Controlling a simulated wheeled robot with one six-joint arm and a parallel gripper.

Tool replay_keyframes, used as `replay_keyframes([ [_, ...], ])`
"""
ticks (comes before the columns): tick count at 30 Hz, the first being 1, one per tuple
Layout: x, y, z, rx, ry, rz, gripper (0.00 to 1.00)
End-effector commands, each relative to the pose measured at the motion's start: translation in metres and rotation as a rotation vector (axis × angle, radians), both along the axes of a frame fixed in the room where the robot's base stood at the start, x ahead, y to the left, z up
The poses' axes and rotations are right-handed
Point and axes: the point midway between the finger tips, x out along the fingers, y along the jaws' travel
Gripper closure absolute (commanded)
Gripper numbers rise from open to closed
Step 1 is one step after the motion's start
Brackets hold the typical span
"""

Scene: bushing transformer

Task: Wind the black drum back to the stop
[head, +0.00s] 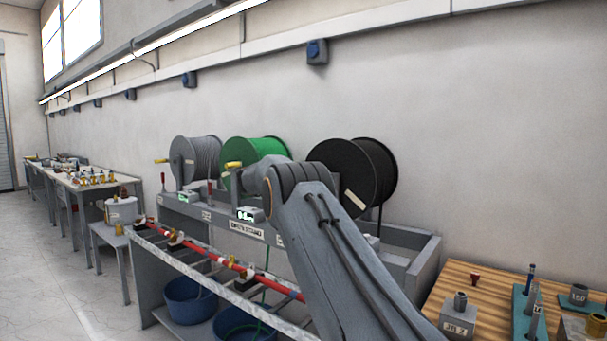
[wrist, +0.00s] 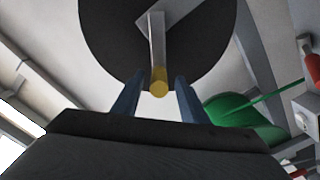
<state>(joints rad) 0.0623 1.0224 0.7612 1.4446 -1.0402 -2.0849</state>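The black drum (head: 352,172) stands at the right end of the row of three drums in the head view. In the wrist view its dark round face (wrist: 105,35) fills the top middle. A grey crank arm (wrist: 157,35) crosses that face and ends in a yellow knob (wrist: 159,88). My gripper (wrist: 159,84) shows two blue fingers, open, one on each side of the knob with a visible gap to each. How deep the knob sits between them is hard to tell. In the head view my arm hides the gripper and the black drum's crank.
The green drum (head: 262,151) and grey drum (head: 196,158) stand left of the black one on the same bench; the green drum also shows in the wrist view (wrist: 240,118). A red bar (head: 205,255) runs along the front. A wooden table (head: 440,300) with small parts is at right.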

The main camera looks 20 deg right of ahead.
Motion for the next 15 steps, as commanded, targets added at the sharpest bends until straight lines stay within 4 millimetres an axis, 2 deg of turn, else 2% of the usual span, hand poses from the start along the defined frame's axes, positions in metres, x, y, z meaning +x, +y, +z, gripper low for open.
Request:
replay_keyframes([
  [3, -0.008, 0.018, -0.001, 0.001, 0.0, 0.004, 0.61],
  [9, -0.02, 0.041, -0.001, 0.002, 0.001, 0.002, 0.61],
  [15, -0.026, 0.05, -0.001, 0.002, 0.0, 0.0, 0.61],
])
